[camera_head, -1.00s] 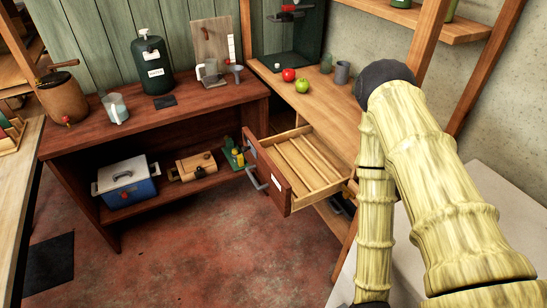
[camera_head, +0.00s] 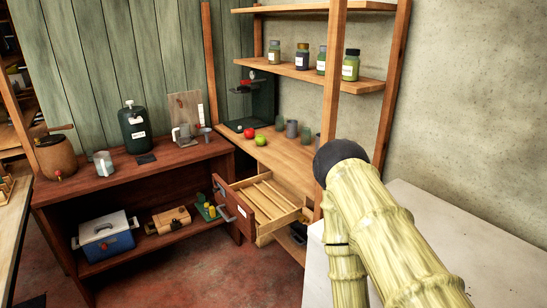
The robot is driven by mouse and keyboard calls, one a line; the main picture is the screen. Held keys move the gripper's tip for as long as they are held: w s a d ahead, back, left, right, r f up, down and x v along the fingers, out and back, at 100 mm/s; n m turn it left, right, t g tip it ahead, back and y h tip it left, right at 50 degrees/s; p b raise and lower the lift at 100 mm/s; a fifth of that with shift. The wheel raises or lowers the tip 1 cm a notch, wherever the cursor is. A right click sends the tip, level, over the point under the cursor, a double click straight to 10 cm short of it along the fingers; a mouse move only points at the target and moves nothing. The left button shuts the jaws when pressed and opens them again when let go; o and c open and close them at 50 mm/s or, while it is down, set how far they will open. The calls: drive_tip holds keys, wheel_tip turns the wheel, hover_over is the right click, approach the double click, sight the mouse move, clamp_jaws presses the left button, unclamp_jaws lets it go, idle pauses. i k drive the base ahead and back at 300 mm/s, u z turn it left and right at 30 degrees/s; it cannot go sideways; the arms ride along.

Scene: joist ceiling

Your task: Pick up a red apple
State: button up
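A red apple (camera_head: 249,133) sits on the wooden counter (camera_head: 290,166) in the corner, in front of a dark green machine or stand. A green apple (camera_head: 260,141) sits just to its right and nearer. My arm shows at the lower right, bamboo-like in look, with a dark round end cap or joint. My gripper's fingers do not show, so its state cannot be seen. The arm is apart from the apples, to their right and nearer the camera.
An open drawer (camera_head: 263,208) juts out below the counter. Jars and a grey cup (camera_head: 292,129) stand right of the apples. A dark red workbench (camera_head: 130,170) holds a green canister (camera_head: 136,128). Shelves (camera_head: 325,74) with jars hang above. A pale surface (camera_head: 425,250) lies at the right.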

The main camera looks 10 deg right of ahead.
sight(248, 133)
drive_tip(key=u, duration=1.45)
drive_tip(key=i, duration=1)
drive_tip(key=z, duration=2.15)
